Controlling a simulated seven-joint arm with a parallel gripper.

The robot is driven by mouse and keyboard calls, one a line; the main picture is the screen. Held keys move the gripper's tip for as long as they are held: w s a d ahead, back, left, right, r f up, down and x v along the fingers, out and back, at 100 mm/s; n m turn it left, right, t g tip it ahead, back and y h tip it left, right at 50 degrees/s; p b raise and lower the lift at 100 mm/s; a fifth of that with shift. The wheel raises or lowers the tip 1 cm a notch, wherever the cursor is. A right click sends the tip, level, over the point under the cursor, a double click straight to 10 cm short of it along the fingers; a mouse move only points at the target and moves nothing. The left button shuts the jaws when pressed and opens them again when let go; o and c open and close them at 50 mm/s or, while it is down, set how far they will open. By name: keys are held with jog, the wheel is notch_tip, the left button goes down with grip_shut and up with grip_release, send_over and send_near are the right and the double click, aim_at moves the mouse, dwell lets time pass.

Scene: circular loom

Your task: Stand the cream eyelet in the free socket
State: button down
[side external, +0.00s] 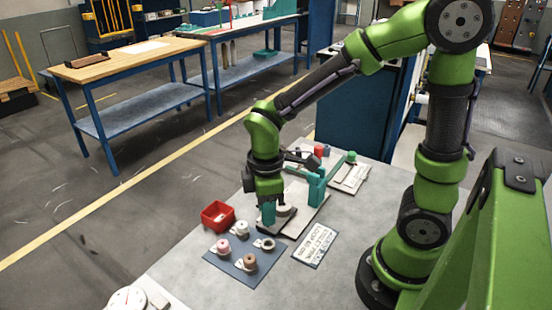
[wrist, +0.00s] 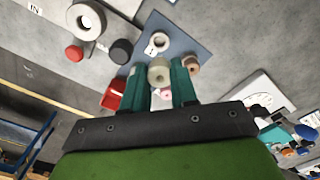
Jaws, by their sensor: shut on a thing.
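My gripper (wrist: 159,82) is shut on the cream eyelet (wrist: 159,72), which sits between the two teal fingers in the wrist view, its round end toward the camera. In the side external view my gripper (side external: 268,218) points down just beyond the blue mat, and I cannot make out the eyelet there. The blue mat (side external: 238,270) holds a white piece (side external: 241,229), a pink piece (side external: 223,246), a brown piece (side external: 250,261) and a pale ring (side external: 264,244). I cannot pick out the free socket in either view.
A red bin (side external: 217,216) stands at the mat's far left corner. A printed card (side external: 314,245) lies right of the mat. A white dial (side external: 127,299) is at the near left. The grey table between the dial and the mat is clear.

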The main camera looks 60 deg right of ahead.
jog(key=shift+f, duration=2.55)
jog(key=shift+f, duration=0.15)
jog(key=shift+f, duration=0.75)
jog(key=shift+f, duration=0.3)
